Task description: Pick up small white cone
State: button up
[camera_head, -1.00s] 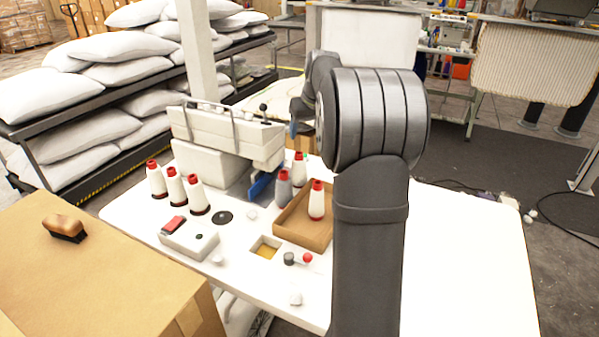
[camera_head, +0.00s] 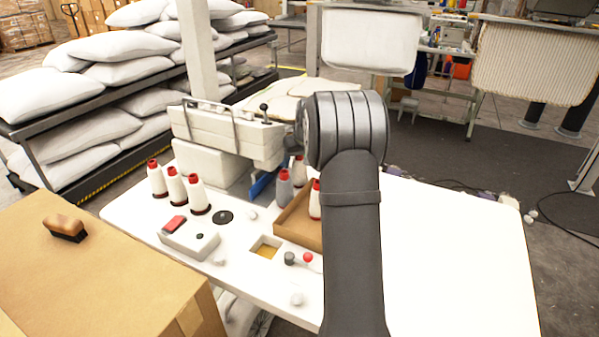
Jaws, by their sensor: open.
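Several white thread cones with red tops stand on the white table. A row of them, one being this white cone (camera_head: 158,182), is at the left. One white cone (camera_head: 315,203) stands in the open brown tray (camera_head: 292,232), partly behind my arm. Another white cone (camera_head: 299,170) stands behind the tray, beside a grey cone (camera_head: 284,188). I cannot tell which one is the small white cone. Small white pieces also lie on the table, one at the front (camera_head: 297,299). My gripper is hidden behind my arm's large grey joint.
A white sewing machine (camera_head: 228,138) stands behind the cones. A control box (camera_head: 190,240) with a red top sits at the front left. A cardboard box (camera_head: 90,265) with a brush (camera_head: 65,228) is at left. The table's right part (camera_head: 455,260) is bare.

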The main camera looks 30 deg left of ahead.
jog(key=shift+w+a+f, duration=0.15)
jog(key=shift+f, duration=0.2)
jog(key=c, duration=1.1)
jog(key=shift+r, duration=0.15)
